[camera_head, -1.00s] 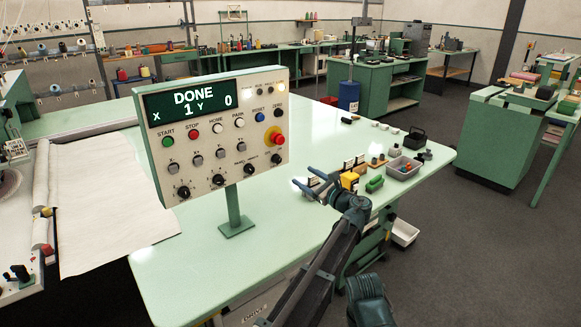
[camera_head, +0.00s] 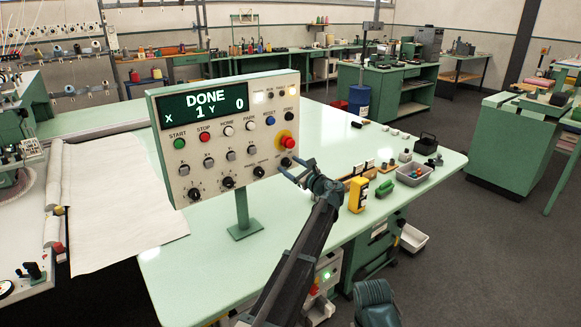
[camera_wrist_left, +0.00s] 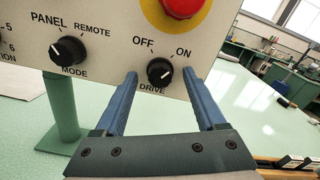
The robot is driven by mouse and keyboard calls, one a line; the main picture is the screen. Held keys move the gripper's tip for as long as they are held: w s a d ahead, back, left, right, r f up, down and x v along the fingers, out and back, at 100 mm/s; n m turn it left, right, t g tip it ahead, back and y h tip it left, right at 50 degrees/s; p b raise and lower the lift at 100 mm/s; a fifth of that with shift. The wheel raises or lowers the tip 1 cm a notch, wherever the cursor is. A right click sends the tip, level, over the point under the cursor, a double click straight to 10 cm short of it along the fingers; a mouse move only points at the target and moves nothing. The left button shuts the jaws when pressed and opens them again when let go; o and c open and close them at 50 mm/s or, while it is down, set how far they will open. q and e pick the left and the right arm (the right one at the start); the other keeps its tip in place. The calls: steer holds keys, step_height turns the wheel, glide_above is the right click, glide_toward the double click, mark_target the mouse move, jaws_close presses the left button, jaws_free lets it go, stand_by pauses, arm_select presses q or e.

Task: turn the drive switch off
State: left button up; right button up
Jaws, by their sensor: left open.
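The drive switch is a black round knob (camera_wrist_left: 160,71) marked DRIVE, with OFF at its upper left and ON at its upper right. Its white mark appears to point toward ON. In the head view the control panel (camera_head: 226,128) stands on a green post, its screen reading DONE, and the switch is at its lower right. My left gripper (camera_wrist_left: 160,76) is open, with its two blue fingers to either side of the knob; contact cannot be told. In the head view this gripper (camera_head: 296,170) is at the panel's lower right corner. My right gripper is not in view.
A red stop button (camera_wrist_left: 182,5) on a yellow ring sits just above the switch. The black mode knob (camera_wrist_left: 68,50) is to its left. A yellow device (camera_head: 357,194) and a grey bin (camera_head: 415,173) stand on the green table (camera_head: 200,262) to the right.

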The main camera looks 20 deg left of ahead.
arm_select(q)
steer(key=shift+a, duration=0.1)
jaws_close()
stand_by(0.4)
steer(key=n, duration=0.6)
steer(key=shift+w+n, duration=0.1)
steer(key=shift+n, duration=0.3)
steer(key=n, duration=0.3)
steer(key=shift+n, duration=2)
